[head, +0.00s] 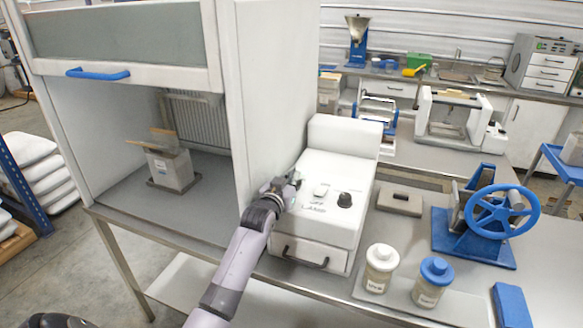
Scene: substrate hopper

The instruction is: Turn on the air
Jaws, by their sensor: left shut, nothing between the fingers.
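A white control box (330,165) stands on the bench against the right side of the white hood (275,90). Its sloped top carries a light rocker switch (321,190), a black knob (345,200) and small markings that I cannot read surely. My left gripper (294,183) is shut and empty at the left edge of this top, left of the switch. The gripper hides that part of the panel, and I cannot tell whether it touches anything there. My right gripper is not in view.
The hood's sash with a blue handle (98,73) is raised above a small hopper box (170,168). Right of the control box are a grey-brown block (400,200), two jars (381,268) (433,281) on a tray and a blue handwheel device (503,212).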

